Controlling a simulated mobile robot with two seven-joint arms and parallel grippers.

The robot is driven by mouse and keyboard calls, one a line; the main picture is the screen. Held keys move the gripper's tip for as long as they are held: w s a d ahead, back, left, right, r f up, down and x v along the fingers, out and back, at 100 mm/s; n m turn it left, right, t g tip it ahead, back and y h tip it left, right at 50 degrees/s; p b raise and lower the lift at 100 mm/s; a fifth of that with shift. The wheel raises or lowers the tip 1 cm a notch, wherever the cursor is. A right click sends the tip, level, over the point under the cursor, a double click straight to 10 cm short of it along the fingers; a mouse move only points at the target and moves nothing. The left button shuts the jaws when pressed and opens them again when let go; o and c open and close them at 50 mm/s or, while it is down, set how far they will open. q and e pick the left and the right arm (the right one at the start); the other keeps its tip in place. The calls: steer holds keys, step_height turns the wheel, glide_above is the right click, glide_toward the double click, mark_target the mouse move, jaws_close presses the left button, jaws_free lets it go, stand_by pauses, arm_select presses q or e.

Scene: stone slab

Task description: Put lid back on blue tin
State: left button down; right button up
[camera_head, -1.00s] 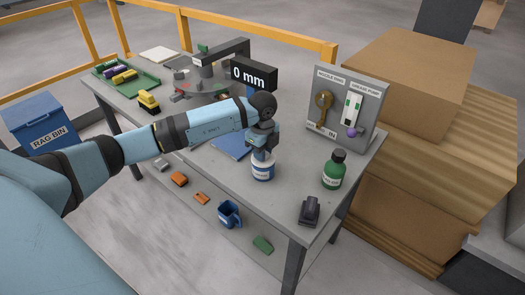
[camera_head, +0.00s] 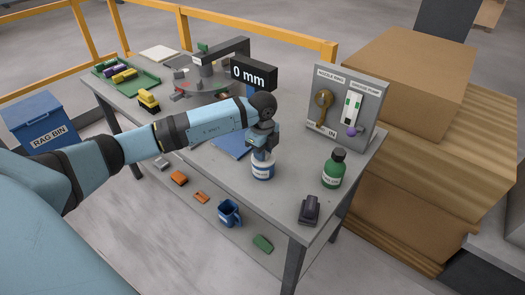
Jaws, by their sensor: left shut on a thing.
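The blue tin (camera_head: 263,171) stands upright on the grey table, with a white label band around it. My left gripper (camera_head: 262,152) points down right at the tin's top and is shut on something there. The lid is hardly distinguishable; the fingers hide most of the tin's top, so I cannot tell whether the lid is seated or just above the rim. My right gripper is not in the view.
A green bottle (camera_head: 334,169) and a dark device (camera_head: 309,210) stand right of the tin. A grey tool board (camera_head: 346,107) is behind. A blue flat item (camera_head: 231,144) lies left of the tin.

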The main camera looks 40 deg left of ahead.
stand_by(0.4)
arm_select(q)
steer(key=shift+c, duration=2.1)
jaws_free()
steer(key=shift+r, duration=0.1)
steer(key=shift+r+p, duration=2.55)
steer(key=shift+r, duration=0.85)
jaws_close()
steer(key=shift+f, duration=0.25)
